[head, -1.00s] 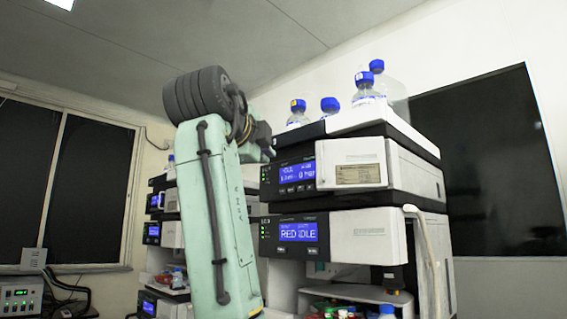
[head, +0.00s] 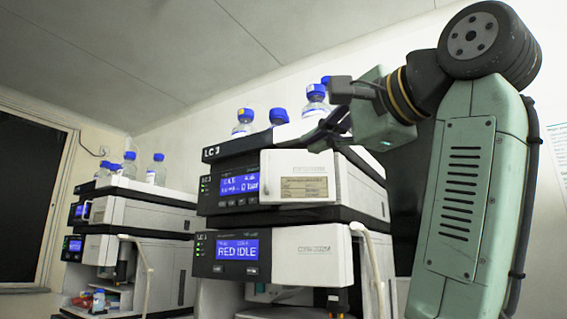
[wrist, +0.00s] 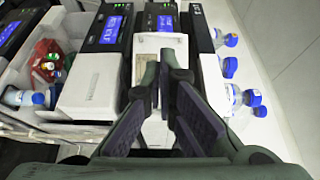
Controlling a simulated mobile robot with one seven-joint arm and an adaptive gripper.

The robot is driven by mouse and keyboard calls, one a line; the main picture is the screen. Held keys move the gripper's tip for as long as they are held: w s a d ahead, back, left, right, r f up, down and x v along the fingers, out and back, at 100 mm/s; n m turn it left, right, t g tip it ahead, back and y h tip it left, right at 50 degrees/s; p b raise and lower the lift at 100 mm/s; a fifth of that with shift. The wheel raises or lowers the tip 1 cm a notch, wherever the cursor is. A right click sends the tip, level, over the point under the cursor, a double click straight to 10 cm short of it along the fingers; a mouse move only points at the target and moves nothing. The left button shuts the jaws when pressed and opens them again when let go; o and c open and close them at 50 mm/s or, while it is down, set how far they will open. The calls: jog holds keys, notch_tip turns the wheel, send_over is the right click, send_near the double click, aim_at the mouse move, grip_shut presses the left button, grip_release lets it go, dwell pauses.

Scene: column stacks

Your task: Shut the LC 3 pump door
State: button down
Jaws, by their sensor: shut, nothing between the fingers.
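The LC 3 stack (head: 215,235) stands in the middle of the head view. Its upper unit, the pump, has a lit blue display (head: 239,183) reading bar. To the right of the display is the off-white pump door (head: 297,188) with a tan label; I cannot tell how far ajar it is. My gripper (head: 322,138) is shut and empty, near the door's upper right edge; contact cannot be told. In the wrist view my gripper's dark fingers (wrist: 172,70) lie over the pump front and hide part of the door (wrist: 162,42).
Blue-capped bottles (head: 279,117) stand on top of the stack, close behind my gripper. A second stack (head: 150,215) stands at left.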

aim_at(267, 170)
jog(key=p+x, duration=0.3)
jog(key=x, duration=1)
jog(key=shift+w+a, duration=0.15)
jog(key=shift+w, duration=0.2)
jog(key=shift+a, duration=0.2)
